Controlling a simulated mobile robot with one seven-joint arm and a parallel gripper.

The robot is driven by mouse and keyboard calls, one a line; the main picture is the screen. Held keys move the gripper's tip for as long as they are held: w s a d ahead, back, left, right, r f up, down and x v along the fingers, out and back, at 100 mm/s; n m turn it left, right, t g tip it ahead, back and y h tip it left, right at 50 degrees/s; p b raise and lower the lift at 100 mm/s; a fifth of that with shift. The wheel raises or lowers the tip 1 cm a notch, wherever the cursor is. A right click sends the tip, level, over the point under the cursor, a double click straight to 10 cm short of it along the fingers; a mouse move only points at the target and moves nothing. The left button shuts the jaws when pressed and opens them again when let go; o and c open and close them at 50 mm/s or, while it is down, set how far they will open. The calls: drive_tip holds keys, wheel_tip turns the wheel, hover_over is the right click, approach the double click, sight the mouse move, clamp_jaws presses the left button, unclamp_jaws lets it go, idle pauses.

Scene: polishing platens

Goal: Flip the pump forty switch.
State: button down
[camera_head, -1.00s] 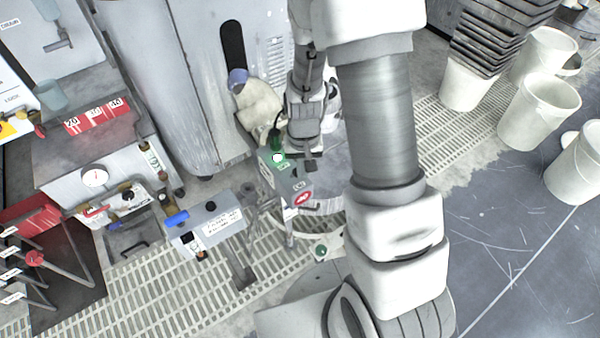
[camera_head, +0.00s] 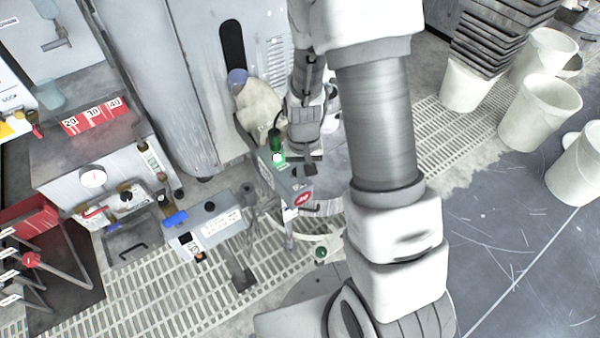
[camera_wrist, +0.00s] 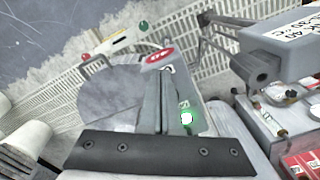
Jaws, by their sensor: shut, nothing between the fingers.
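My gripper (camera_head: 309,169) is shut and empty. In the head view its dark fingertips are over the right side of a grey control box (camera_head: 271,170). In the wrist view the fingers (camera_wrist: 163,78) point up the picture beside that box. Another grey box (camera_head: 210,222) has a blue handle and handwriting too small to read fully. I cannot tell which control is the pump forty switch; contact is unclear.
Red labels (camera_head: 93,114) reading 20, 30 and 40 lie on a bench at left, with a gauge (camera_head: 93,177) below. A round grey platen (camera_wrist: 110,95) lies beside the fingers. White buckets (camera_head: 540,108) stand at right. The floor at lower right is clear.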

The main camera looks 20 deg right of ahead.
drive_tip(key=shift+f+b, duration=0.5)
drive_tip(key=shift+f, duration=0.15)
wheel_tip(320, 180, up, 7)
drive_tip(key=p, duration=0.6)
idle(0.4)
idle(0.4)
wheel_tip(320, 180, up, 18)
drive_tip(key=s+n+t, duration=0.1)
drive_tip(key=s+t, duration=0.2)
drive_tip(key=s+r+n+t, duration=0.1)
drive_tip(key=s+r+t, duration=0.2)
drive_tip(key=s+r, duration=0.8)
wheel_tip(320, 180, up, 18)
drive_tip(key=p, duration=1.7)
drive_tip(key=shift+f, duration=0.2)
